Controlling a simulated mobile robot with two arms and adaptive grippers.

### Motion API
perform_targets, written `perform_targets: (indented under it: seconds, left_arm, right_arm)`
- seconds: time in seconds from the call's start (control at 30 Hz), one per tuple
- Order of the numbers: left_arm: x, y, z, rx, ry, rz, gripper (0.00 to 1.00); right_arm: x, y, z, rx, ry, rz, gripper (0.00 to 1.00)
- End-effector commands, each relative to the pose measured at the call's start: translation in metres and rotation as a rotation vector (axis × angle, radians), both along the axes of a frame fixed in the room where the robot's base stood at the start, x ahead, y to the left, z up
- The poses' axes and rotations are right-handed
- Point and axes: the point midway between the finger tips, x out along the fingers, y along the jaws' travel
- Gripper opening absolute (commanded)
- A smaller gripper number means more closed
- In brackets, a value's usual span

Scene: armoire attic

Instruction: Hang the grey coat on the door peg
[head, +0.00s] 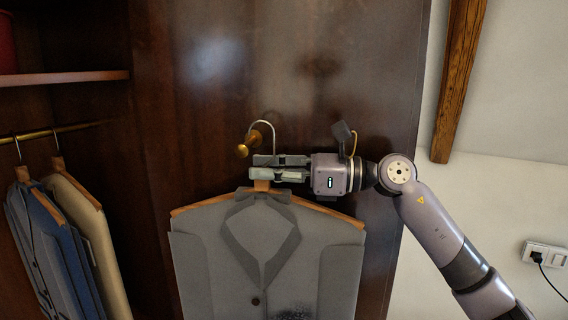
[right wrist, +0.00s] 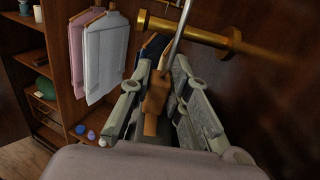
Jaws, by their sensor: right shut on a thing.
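The grey coat (head: 217,247) hangs upright on a wooden hanger (head: 332,220) in front of the dark door. My right gripper (head: 262,168) is shut on the wooden neck of the hanger, just above the collar; the neck also shows between the fingers in the right wrist view (right wrist: 155,95). The hanger's metal hook (head: 272,133) arches above and around the brass door peg (head: 247,146) in the head view. In the right wrist view the hook crosses in front of the peg (right wrist: 215,37). I cannot tell whether the hook rests on it. My left gripper is out of view.
At left, the open armoire has a brass rail (head: 42,134) with a blue garment (head: 47,245) and a cream garment (head: 92,235) on hangers. A shelf (head: 60,79) is above them. A wooden beam (head: 459,80) and wall socket (head: 545,254) are at right.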

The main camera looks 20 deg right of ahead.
Motion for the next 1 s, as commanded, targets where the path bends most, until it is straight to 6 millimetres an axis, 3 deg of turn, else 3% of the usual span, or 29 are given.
perform_targets:
  seconds: [0.37,0.7,1.0]
  left_arm:
    - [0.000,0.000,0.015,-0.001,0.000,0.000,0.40]
    - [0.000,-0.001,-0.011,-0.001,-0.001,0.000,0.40]
    - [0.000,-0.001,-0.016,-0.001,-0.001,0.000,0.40]
  right_arm:
    - [0.014,0.025,0.005,0.005,-0.005,0.001,0.00]
    - [0.014,0.024,-0.023,0.004,-0.006,-0.001,0.00]
    - [0.013,0.024,-0.028,0.005,-0.006,-0.001,0.00]
